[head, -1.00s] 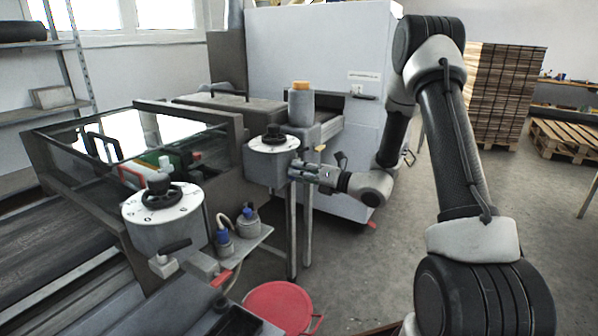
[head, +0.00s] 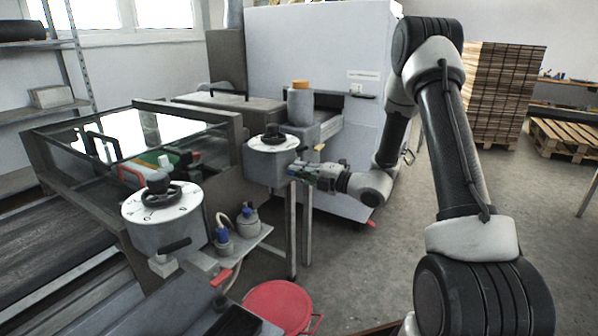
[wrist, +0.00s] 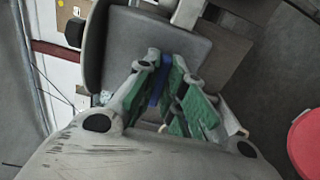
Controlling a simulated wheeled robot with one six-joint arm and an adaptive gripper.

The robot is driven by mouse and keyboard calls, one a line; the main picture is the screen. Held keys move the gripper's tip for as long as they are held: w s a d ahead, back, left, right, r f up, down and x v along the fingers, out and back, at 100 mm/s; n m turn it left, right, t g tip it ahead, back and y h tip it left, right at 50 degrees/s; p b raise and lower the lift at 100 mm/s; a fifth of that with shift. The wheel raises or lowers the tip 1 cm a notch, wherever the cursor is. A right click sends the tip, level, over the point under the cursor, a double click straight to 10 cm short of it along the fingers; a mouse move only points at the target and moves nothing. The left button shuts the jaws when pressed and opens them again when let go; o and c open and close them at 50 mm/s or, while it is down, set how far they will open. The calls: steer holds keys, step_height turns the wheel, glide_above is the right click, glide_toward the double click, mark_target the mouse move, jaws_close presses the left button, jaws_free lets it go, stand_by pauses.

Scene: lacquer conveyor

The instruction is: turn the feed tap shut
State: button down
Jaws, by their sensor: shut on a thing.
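The lever stands against a grey housing (wrist: 125,45). The fingers hide most of the lever and the body of the tap. In the head view the fingers cover the lever, so its angle is hard to tell there.
A nearer white dial with a black handwheel (head: 160,195) stands at left. Small containers with blue tops (head: 246,222) sit on a shelf below the housing. A red round stool or lid (head: 278,305) is low in front. Floor to the right is open, with pallets (head: 565,138) behind.

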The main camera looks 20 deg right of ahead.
steer(key=shift+m, duration=0.4)
steer(key=c, duration=1.5)
jaws_free()
steer(key=v, duration=1.2)
